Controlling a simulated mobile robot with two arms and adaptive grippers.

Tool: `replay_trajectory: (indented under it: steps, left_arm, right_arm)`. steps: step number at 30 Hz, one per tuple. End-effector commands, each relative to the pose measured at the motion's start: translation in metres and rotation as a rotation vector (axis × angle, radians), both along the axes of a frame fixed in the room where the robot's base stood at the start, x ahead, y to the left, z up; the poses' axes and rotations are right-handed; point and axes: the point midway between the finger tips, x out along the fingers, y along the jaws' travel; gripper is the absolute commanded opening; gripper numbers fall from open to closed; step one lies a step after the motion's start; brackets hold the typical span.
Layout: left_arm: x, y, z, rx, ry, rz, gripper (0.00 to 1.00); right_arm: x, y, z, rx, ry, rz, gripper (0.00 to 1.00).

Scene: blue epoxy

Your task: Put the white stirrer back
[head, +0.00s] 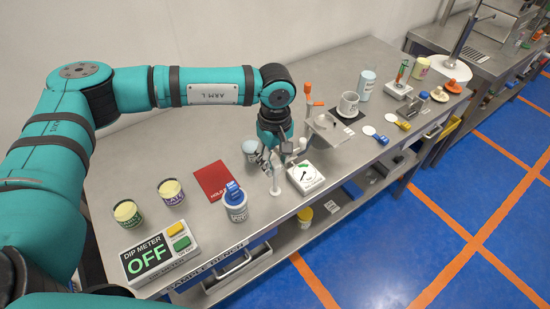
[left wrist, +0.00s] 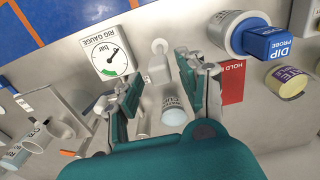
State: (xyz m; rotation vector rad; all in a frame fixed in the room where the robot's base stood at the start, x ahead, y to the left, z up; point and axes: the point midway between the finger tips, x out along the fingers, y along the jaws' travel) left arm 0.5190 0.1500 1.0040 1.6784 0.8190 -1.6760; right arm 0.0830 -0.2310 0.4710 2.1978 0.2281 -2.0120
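A slim white piece, which I take for the white stirrer (head: 275,187), stands out below my left gripper (head: 273,160) at the bench's middle. In the left wrist view a pale piece with a round end (left wrist: 159,62) lies between the two fingertips of the left gripper (left wrist: 160,78). The fingers stand some way apart. I cannot tell whether they touch this piece. A pale labelled cup (head: 249,147) is just behind the gripper; it also shows between the fingers in the left wrist view (left wrist: 174,112). My right gripper is out of view.
The rig gauge (head: 305,177) stands close right of the gripper. The dip probe jar (head: 236,206) and red hold mat (head: 213,180) are to the left.

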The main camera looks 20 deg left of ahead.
Motion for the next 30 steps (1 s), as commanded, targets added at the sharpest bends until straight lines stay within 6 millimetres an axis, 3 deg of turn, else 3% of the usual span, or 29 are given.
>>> replay_trajectory:
  steps: [11, 13, 24, 30]
  left_arm:
    - [0.000, 0.000, 0.006, 0.000, 0.000, 0.000, 0.46]
    - [0.001, 0.000, 0.010, -0.001, -0.003, 0.001, 0.46]
    - [0.001, -0.001, 0.085, -0.002, -0.004, -0.001, 0.46]
    - [0.001, 0.000, 0.115, 0.000, -0.002, 0.000, 0.46]
  right_arm:
    - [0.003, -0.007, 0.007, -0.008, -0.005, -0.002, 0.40]
    - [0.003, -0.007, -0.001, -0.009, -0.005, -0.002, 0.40]
    - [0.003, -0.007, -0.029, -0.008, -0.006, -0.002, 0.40]
    - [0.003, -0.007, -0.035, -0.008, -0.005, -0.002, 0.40]
